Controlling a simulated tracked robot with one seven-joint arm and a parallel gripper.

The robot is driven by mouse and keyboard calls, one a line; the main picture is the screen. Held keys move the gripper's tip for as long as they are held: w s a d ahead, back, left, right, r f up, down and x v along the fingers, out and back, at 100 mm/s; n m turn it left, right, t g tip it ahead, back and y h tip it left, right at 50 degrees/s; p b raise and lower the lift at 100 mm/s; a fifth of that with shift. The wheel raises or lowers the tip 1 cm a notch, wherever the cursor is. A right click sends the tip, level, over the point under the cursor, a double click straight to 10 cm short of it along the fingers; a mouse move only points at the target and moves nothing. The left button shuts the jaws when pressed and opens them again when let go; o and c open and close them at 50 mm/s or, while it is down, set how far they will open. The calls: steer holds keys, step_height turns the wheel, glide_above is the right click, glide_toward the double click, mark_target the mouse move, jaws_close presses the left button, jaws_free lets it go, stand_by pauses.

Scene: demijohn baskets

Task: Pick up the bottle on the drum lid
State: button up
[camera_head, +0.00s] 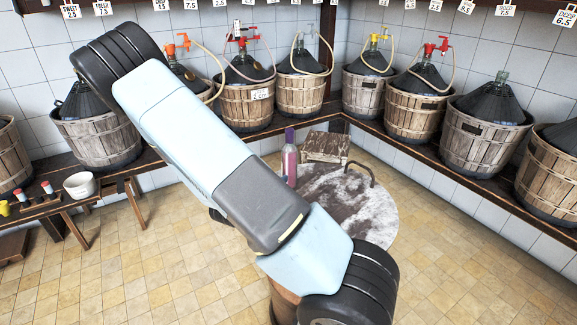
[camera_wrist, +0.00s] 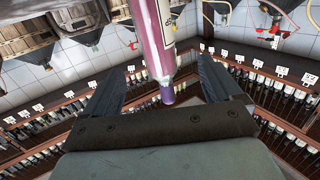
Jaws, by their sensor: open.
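The bottle (camera_head: 290,160) stands upright on the drum lid (camera_head: 350,205) in the head view. It is pinkish-red with a purple top, and its lower left part is close behind my arm in the picture. The wrist view shows the bottle (camera_wrist: 155,35) upside down in the picture, with its purple neck (camera_wrist: 167,95) between the two fingers of my gripper (camera_wrist: 165,85). The fingers are open, with a gap on both sides of the neck. I cannot tell whether either finger touches it. My gripper is hidden behind my arm in the head view.
A wooden crate (camera_head: 326,147) and a dark curved handle (camera_head: 352,170) are by the bottle. Demijohns in baskets (camera_head: 253,100) line the wall shelves. A low bench with a white bowl (camera_head: 80,185) stands at left. The tiled floor (camera_head: 150,270) is mostly clear.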

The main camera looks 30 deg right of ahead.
mark_target(292, 158)
steer(key=shift+h, duration=0.5)
steer(key=x, duration=1.3)
steer(key=shift+w+d, duration=0.15)
steer(key=shift+d, duration=0.25)
steer(key=c, duration=1.6)
